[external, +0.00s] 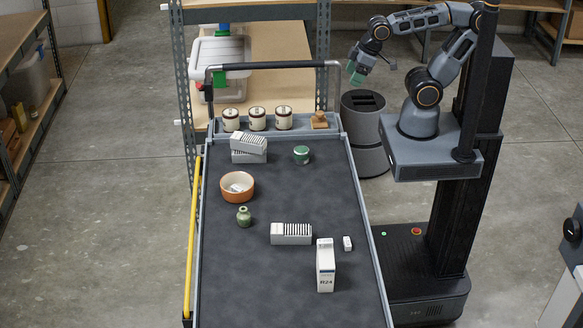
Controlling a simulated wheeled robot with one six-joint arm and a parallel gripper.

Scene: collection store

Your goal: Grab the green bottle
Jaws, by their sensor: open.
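A small green bottle (244,217) with a round body and short neck stands upright on the dark top of the cart (225,290), left of its middle. It stands just in front of an orange bowl (237,187) and nothing touches it. My gripper (355,72) is raised beyond the cart's far right corner, well away from the bottle.
White slotted boxes (249,142) and a green-lidded jar (302,154) stand toward the back. Another slotted box (291,233) and a tall white carton (325,265) stand right of the bottle. Several jars line the rear tray. A dark bin (365,125) stands beside the cart.

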